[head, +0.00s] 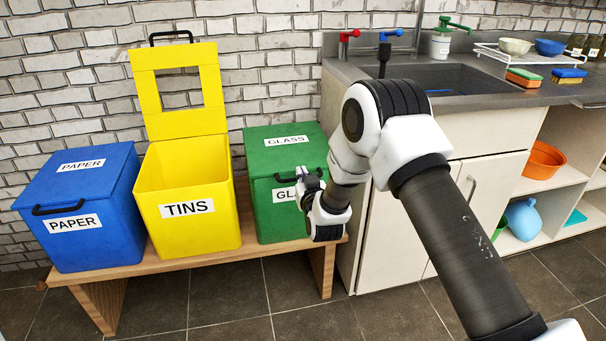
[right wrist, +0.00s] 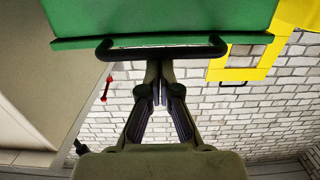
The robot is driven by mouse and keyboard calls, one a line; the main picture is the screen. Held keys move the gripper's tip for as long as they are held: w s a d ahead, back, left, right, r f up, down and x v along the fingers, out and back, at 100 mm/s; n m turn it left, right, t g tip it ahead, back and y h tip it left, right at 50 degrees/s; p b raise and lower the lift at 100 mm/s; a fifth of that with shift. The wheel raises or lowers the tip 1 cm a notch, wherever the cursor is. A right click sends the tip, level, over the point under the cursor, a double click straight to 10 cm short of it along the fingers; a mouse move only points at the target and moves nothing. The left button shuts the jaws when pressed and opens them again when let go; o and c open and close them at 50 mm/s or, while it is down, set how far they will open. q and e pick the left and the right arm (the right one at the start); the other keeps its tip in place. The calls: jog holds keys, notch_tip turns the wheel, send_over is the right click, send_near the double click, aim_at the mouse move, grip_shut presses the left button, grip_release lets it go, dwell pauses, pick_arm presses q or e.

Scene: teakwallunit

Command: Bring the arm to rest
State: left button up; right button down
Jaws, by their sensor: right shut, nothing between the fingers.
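My right arm reaches from the lower right to the front of the green bin (head: 262,170) labelled GLASS, whose lid is closed. My right gripper (head: 307,183) is shut and empty, close to the bin's front handle, and partly covers the front label. In the right wrist view the shut fingers (right wrist: 161,75) point at the black handle (right wrist: 118,51) on the green front (right wrist: 160,20). I cannot tell whether they touch it. My left gripper is not in view.
The yellow TINS bin (head: 188,207) stands open with its lid up, beside the closed blue PAPER bin (head: 90,190). They stand on a wooden bench (head: 200,262). A sink cabinet (head: 388,245) stands close to the right of the green bin. Free floor (head: 250,310) lies in front.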

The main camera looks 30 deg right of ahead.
jog(key=r+p+v, duration=0.1)
jog(key=p+v, duration=0.1)
jog(key=v, duration=0.7)
jog(key=s+a+f+n+g+y, duration=0.1)
jog(key=s+f+g, duration=0.2)
jog(key=s+f, duration=0.45)
jog(key=s+a+f+g+y, duration=0.1)
jog(key=s+a+f+g, duration=0.3)
jog(key=f, duration=0.7)
jog(key=s+a+f+n+g+y, duration=0.1)
jog(key=s+f+g, duration=0.3)
jog(key=s, duration=0.8)
jog(key=s+a+f+g+y, duration=0.1)
jog(key=s+f+g, duration=0.4)
jog(key=s, duration=0.8)
pick_arm(q)
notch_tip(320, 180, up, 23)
jog(key=p, duration=2)
pick_arm(e)
notch_tip(320, 180, up, 21)
jog(key=s, duration=0.1)
jog(key=shift+g, duration=0.4)
